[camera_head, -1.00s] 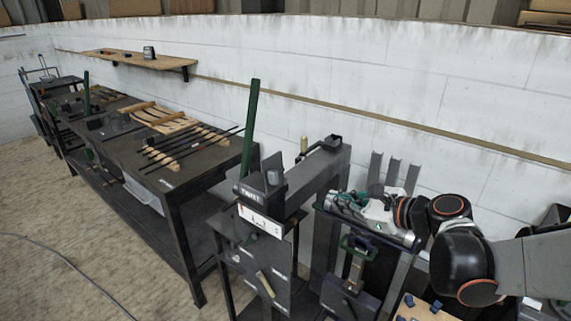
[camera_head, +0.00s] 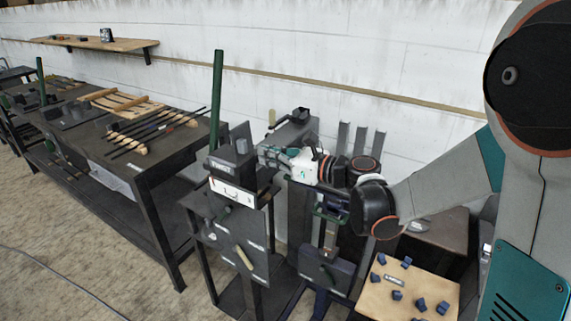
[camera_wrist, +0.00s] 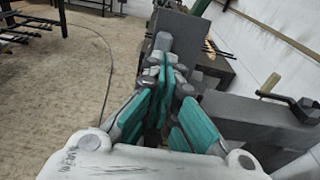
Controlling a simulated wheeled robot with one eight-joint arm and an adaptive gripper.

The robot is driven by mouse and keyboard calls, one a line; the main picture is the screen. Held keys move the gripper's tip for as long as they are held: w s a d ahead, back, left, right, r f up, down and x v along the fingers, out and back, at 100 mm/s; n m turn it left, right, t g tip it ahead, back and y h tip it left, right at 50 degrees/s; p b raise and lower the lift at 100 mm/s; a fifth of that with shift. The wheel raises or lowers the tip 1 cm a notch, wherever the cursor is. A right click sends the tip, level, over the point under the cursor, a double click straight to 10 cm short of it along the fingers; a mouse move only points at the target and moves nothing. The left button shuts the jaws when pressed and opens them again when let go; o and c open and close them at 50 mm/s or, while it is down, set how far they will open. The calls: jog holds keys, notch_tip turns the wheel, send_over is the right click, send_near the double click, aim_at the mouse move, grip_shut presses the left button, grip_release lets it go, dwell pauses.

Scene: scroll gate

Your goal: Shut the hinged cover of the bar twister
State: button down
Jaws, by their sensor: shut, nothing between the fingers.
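My gripper (camera_head: 263,153) is shut and empty, just right of the twister's dark head. In the wrist view, my closed fingertips (camera_wrist: 163,45) overlap the dark head block (camera_wrist: 200,45) beyond them; contact cannot be told.
A long dark workbench (camera_head: 155,160) with bars and wooden racks stands to the left. A wooden board (camera_head: 405,295) with several small blue blocks is at the lower right. A dark crank handle (camera_wrist: 298,104) sticks up from the bed. The floor at the left is open.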

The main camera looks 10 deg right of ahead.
aim_at(246, 149)
jog(key=shift+b+x, duration=0.55)
jog(key=shift+x, duration=1.6)
jog(key=shift+r, duration=0.15)
jog(key=shift+a+r+p, duration=0.1)
jog(key=shift+p, duration=0.6)
